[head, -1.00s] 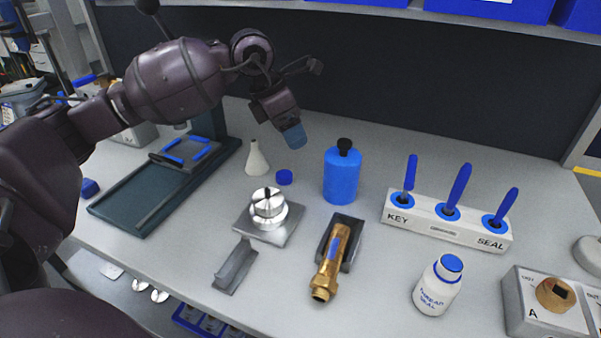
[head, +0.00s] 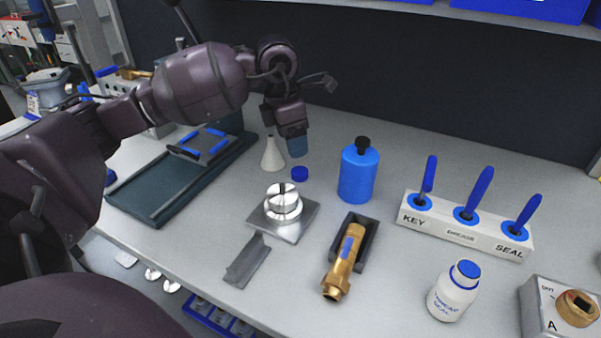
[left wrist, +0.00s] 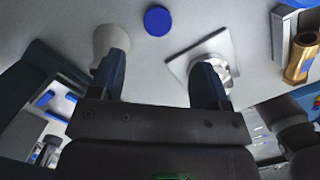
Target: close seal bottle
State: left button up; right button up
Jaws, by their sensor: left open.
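A white bottle (head: 453,291) with a blue top and blue lettering, partly readable as SEAL, stands upright at the front right. A small loose blue cap (head: 299,173) lies on the bench at the middle back; it also shows in the left wrist view (left wrist: 158,20). A white cone-shaped piece (head: 272,155) stands left of the cap and shows in the left wrist view (left wrist: 107,40). My left gripper (head: 296,146) is open and empty above the bench near the cone and cap. In the left wrist view its fingers (left wrist: 162,82) are wide apart. My right gripper is out of view.
A steel plate with a round knob (head: 283,203), a brass fitting in a grey tray (head: 345,262) and a blue bottle (head: 358,172) stand nearby. A rack of blue-handled tools (head: 465,228) is at right. A dark green tray (head: 150,205) lies left. Bench between is clear.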

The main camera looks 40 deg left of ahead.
aim_at(300, 171)
pick_arm(q)
jog(key=f, duration=0.3)
jog(key=shift+w+d, duration=0.1)
jog(key=shift+w, duration=0.1)
jog(key=shift+f+b, duration=0.3)
jog(key=shift+f, duration=0.05)
jog(key=shift+r, duration=0.1)
jog(key=f, duration=0.2)
jog(key=w+f+b, duration=0.1)
jog(key=f, duration=0.1)
jog(key=shift+d+f, duration=0.15)
jog(key=shift+f, duration=0.25)
jog(key=shift+w+f, duration=0.1)
jog(key=shift+f, duration=0.15)
jog(key=shift+r, duration=0.1)
jog(key=c, duration=1.1)
jog(key=shift+o, duration=0.2)
